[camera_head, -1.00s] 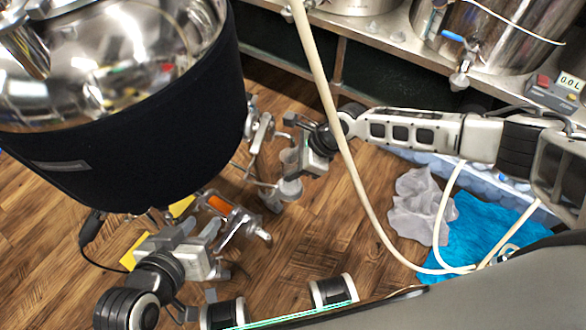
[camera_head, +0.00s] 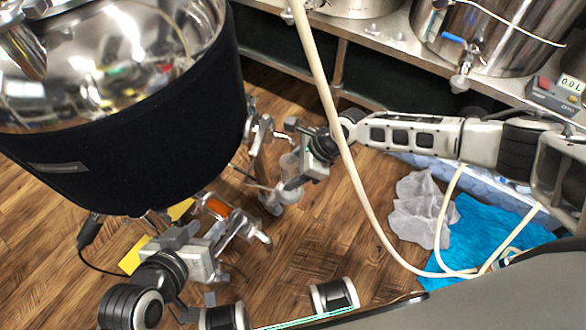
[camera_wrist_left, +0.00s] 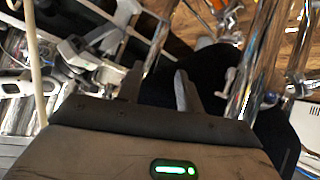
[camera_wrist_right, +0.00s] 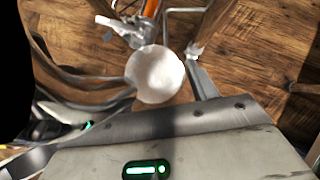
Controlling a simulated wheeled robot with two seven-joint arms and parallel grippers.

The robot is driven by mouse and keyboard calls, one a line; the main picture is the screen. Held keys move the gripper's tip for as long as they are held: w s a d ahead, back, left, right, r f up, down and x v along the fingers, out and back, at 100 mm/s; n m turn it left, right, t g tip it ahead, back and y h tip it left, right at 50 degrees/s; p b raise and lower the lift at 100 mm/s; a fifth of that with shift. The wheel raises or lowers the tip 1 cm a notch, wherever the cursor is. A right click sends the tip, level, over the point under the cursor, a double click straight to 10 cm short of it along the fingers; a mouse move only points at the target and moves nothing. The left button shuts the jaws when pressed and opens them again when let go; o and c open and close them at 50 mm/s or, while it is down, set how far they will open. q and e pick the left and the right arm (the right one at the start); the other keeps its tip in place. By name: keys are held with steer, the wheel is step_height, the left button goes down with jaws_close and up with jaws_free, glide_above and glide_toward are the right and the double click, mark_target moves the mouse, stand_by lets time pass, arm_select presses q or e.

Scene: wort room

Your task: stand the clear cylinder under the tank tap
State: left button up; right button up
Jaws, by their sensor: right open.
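The clear cylinder (camera_head: 289,163) stands by the right side of the black-jacketed tank (camera_head: 120,150), near a metal tap (camera_head: 257,130) at the tank's edge. Whether it is exactly under the spout I cannot tell. My right gripper (camera_head: 293,156) is open, with its fingers either side of the cylinder. In the right wrist view a pale round end of the cylinder (camera_wrist_right: 156,75) shows between the fingers. My left gripper (camera_head: 222,248) is low in front of the tank, near an orange-marked metal fitting (camera_head: 216,206). In the left wrist view its fingers (camera_wrist_left: 158,88) are apart and empty.
A pale hose (camera_head: 335,120) hangs across the view in front of my right arm. A grey cloth (camera_head: 418,205) and a blue cloth (camera_head: 475,235) lie at the right. A steel shelf (camera_head: 385,45) with tanks runs behind. Wooden floor (camera_head: 330,235) is clear in the middle.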

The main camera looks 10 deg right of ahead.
arm_select(q)
step_height(320, 180, up, 8)
steer(key=a+t+p, duration=0.1)
steer(key=p, duration=0.2)
steer(key=shift+s+a+t+p, duration=0.25)
steer(key=shift+a+t+p, duration=0.1)
steer(key=shift+t+p, duration=0.05)
arm_select(e)
steer(key=v, duration=1.1)
steer(key=shift+r, duration=0.3)
arm_select(q)
steer(key=shift+f, duration=0.1)
arm_select(e)
steer(key=shift+d, duration=0.1)
